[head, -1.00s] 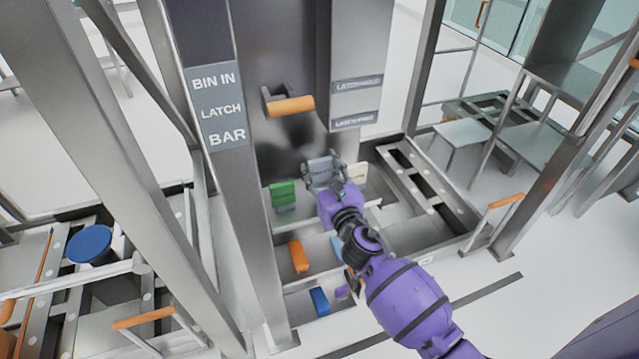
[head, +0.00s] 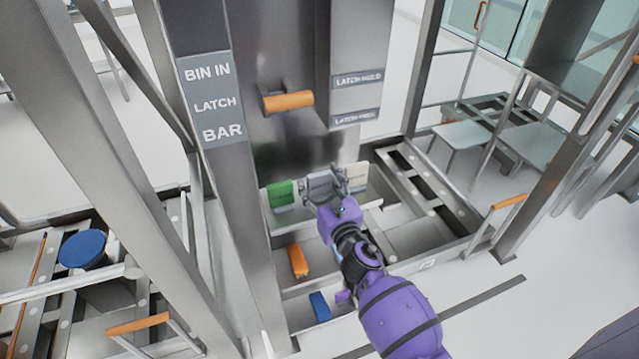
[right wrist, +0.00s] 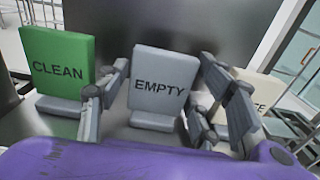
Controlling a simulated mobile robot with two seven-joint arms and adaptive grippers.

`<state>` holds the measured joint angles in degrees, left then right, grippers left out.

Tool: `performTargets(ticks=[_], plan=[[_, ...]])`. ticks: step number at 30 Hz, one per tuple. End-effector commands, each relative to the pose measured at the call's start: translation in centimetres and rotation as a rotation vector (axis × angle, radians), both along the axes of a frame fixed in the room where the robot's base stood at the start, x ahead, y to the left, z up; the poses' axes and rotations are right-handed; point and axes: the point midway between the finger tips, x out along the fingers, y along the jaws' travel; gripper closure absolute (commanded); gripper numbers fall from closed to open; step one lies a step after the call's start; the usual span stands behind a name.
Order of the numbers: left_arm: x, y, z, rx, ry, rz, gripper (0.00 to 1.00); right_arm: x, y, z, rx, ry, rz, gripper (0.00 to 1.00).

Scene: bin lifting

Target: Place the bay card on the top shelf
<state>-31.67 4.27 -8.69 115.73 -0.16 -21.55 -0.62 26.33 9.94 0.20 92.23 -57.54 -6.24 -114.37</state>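A grey card marked EMPTY (right wrist: 157,85) stands upright between a green card marked CLEAN (right wrist: 60,62) and a whitish card (right wrist: 245,85), whose word is partly hidden. In the head view the grey card (head: 320,183), the green card (head: 280,193) and the whitish card (head: 357,176) stand in a row at the foot of the dark panel. My right gripper (head: 326,190) is at the grey card. In the right wrist view its fingers (right wrist: 163,100) are apart, one at each side edge of the grey card; contact is unclear. My left gripper is out of view.
Below the row are an orange block (head: 298,260), a blue one (head: 320,306) and a small purple one (head: 343,297). An orange handle (head: 288,101) juts from the panel above. Metal posts stand at left; a rail frame (head: 430,190) lies at right.

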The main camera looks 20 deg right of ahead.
Motion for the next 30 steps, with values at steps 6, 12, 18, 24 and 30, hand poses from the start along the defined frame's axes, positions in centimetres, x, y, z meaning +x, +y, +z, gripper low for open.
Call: performTargets(ticks=[6, 12, 18, 24, 30], plan=[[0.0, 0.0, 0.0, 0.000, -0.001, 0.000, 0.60, 0.0, 0.0, 0.1, 0.000, -0.001, 0.000, 0.34], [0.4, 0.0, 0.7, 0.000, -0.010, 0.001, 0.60, 0.1, 0.0, 0.8, 0.002, -0.003, 0.000, 0.34], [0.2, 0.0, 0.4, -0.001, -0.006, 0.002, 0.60, -3.6, -0.2, 0.3, 0.000, 0.001, 0.000, 0.34], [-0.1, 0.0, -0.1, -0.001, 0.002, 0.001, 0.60, -8.1, -0.3, 0.2, 0.000, 0.002, -0.001, 0.34], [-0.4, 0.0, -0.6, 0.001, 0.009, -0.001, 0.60, -11.0, -0.4, 0.2, 0.000, 0.001, 0.000, 0.34]])
